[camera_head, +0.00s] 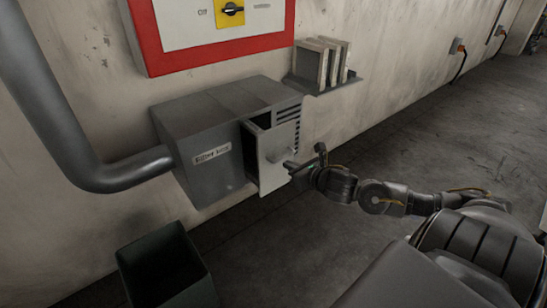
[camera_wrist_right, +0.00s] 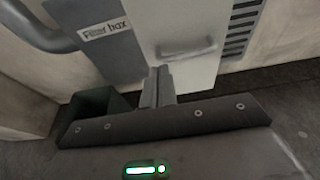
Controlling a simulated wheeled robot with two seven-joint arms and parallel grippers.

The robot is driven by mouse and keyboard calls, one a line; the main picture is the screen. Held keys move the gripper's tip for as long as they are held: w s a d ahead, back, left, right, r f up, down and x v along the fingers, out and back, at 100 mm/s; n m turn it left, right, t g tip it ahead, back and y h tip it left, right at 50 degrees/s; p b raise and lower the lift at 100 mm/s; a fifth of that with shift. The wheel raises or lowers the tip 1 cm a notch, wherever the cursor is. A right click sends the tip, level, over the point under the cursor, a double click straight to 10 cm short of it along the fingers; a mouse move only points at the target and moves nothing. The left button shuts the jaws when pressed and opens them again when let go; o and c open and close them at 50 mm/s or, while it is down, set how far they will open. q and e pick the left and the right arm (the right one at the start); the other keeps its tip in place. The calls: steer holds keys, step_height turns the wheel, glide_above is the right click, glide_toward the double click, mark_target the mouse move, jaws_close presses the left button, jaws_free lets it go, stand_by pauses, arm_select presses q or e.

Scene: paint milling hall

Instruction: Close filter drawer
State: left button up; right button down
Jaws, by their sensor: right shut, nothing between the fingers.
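The grey filter box (camera_head: 205,135) is mounted on the wall and carries a "Filter box" label. Its pale filter drawer (camera_head: 275,155) stands partly pulled out, with a dark gap behind its front. In the right wrist view the drawer front (camera_wrist_right: 182,65) with its handle (camera_wrist_right: 187,48) is straight ahead. My right gripper (camera_head: 290,168) is shut and empty, its tips close to the drawer front near its right edge. In the wrist view the shut fingers (camera_wrist_right: 157,88) point at the front's lower left part. I cannot tell whether they touch it. My left gripper is not in view.
A thick grey pipe (camera_head: 60,125) enters the box from the left. A dark open bin (camera_head: 165,270) stands on the floor below. A small shelf (camera_head: 325,85) with several filter panels is on the wall to the right. A red-framed switch panel (camera_head: 205,30) hangs above. Floor at right is clear.

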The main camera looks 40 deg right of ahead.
mark_target(268, 153)
steer(key=x, duration=0.5)
steer(key=r+x, duration=0.1)
steer(key=x, duration=0.1)
steer(key=shift+w+f, duration=0.15)
steer(key=shift+w, duration=0.6)
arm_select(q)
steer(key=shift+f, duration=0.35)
arm_select(e)
steer(key=shift+w, duration=0.15)
